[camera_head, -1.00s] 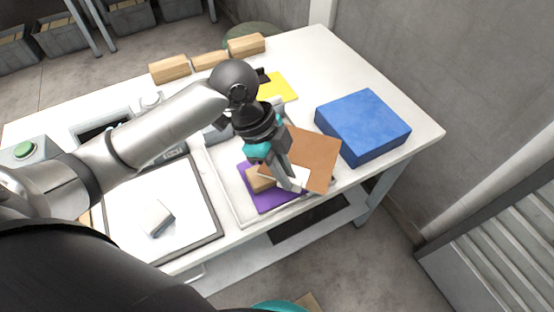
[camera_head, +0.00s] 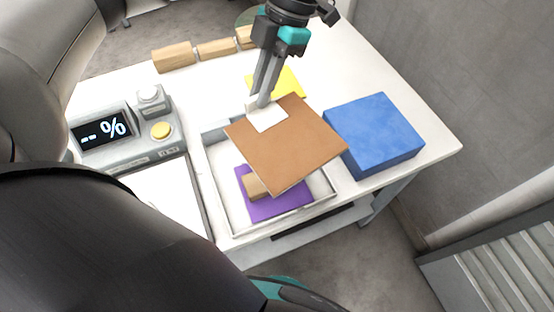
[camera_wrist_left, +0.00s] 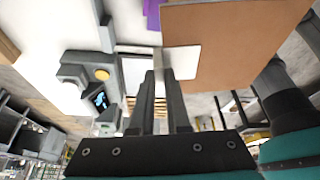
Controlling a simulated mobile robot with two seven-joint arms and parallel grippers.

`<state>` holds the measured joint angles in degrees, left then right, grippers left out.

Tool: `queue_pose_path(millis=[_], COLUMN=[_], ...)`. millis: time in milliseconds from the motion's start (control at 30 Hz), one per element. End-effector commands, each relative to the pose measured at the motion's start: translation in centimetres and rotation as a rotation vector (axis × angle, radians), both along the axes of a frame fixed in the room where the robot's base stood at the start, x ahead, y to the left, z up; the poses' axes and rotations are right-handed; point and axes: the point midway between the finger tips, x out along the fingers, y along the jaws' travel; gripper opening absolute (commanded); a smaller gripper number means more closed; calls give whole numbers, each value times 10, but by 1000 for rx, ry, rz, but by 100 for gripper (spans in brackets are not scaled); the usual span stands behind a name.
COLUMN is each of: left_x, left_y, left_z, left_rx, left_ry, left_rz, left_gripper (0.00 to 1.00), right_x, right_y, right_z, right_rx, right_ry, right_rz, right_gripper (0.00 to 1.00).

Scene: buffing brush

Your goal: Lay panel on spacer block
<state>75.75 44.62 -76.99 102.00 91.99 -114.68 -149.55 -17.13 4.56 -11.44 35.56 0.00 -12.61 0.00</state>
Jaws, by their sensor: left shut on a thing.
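The brown square panel (camera_head: 290,145) has a white tab (camera_head: 268,118) on one edge. My left gripper (camera_head: 260,102) comes down from the top and is shut on this tab. The panel hangs tilted over the shallow white tray. In the left wrist view the panel (camera_wrist_left: 230,45) reaches out beyond the fingers (camera_wrist_left: 163,80). A small wooden block (camera_head: 254,186), which looks like the spacer block, lies on the purple pad (camera_head: 275,208) in the tray. The panel hides part of both and stands apart from the pad. My right gripper is not in view.
The tray's front wall (camera_head: 285,222) lies near the table edge. A blue block (camera_head: 375,135) stands close to the panel's right. A yellow sheet (camera_head: 290,82) lies behind. A device with a display (camera_head: 105,130) stands left. Wooden blocks (camera_head: 173,57) line the back.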

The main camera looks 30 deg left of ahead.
Motion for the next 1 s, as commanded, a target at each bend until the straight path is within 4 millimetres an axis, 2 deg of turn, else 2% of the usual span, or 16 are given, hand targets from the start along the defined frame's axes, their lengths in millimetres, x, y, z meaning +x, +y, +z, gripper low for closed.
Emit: queue_pose_path(millis=[100, 267, 367, 733, 900, 1000], left_x=[0, -1, -2, -2, -1, -1], left_y=[10, 14, 15, 14, 15, 14], left_z=[17, 22, 8, -91, -113, -118], left_rx=[0, -1, -4, -5, -3, -3], left_ry=[-3, 2, 5, 5, 2, -1], left_rz=[-129, -205, -217, -215, -214, -214], left_gripper=[0, 0, 0, 0, 0, 0], right_x=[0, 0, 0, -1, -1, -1], right_y=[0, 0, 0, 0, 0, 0], right_z=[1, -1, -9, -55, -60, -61], right_rx=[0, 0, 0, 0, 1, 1], right_ry=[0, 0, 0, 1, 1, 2], right_rz=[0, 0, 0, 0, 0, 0], right_gripper=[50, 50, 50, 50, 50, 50])
